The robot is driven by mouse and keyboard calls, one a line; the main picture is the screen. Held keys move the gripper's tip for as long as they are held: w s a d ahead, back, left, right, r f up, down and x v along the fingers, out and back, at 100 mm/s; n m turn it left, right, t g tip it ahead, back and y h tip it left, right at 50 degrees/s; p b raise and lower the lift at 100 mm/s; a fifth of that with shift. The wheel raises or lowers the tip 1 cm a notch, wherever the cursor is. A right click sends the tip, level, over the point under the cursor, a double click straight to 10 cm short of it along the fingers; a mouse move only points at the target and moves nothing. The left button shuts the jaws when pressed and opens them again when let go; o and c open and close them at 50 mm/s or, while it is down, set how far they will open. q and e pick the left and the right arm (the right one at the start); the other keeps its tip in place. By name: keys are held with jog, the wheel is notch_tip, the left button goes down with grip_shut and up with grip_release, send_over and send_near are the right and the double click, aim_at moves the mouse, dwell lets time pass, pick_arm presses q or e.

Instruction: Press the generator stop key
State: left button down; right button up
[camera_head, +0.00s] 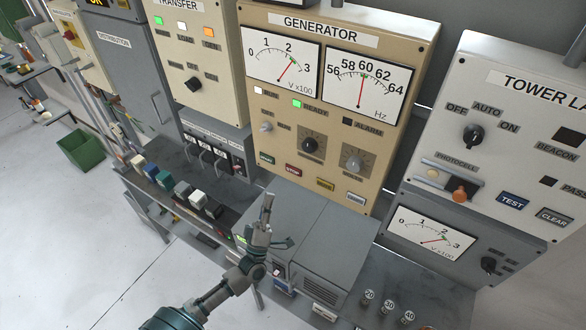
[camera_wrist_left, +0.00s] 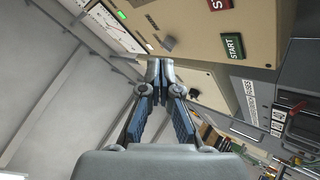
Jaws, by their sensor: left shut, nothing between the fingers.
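The generator panel (camera_head: 330,120) is a beige cabinet with two dial meters. Its red stop key (camera_head: 293,170) sits in the bottom row, just right of the green start key (camera_head: 267,158). My left gripper (camera_head: 267,199) is shut and empty, below and left of the stop key and apart from it, over the grey unit under the panel. In the left wrist view the closed fingertips (camera_wrist_left: 160,70) are in the middle. There the start key (camera_wrist_left: 233,46) is at upper right, and the red stop key (camera_wrist_left: 218,4) is cut by the top edge. My right gripper is out of sight.
A grey box unit (camera_head: 310,243) stands below the panel. Several coloured blocks (camera_head: 189,192) line the bench to its left. The tower light panel (camera_head: 520,130) is at right, the transfer panel (camera_head: 200,60) at left. A green bin (camera_head: 82,148) stands on the floor.

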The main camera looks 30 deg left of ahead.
aim_at(293, 170)
pick_arm(q)
jog(key=w+b, duration=0.3)
jog(key=w, duration=0.6)
jog(key=shift+d, duration=0.45)
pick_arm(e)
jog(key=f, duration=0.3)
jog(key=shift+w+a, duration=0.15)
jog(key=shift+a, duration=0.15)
pick_arm(q)
jog(key=shift+w, duration=0.1)
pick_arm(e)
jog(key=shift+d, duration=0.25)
pick_arm(q)
jog(key=shift+w, duration=0.15)
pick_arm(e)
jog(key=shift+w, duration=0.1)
pick_arm(q)
jog(key=shift+w, duration=0.25)
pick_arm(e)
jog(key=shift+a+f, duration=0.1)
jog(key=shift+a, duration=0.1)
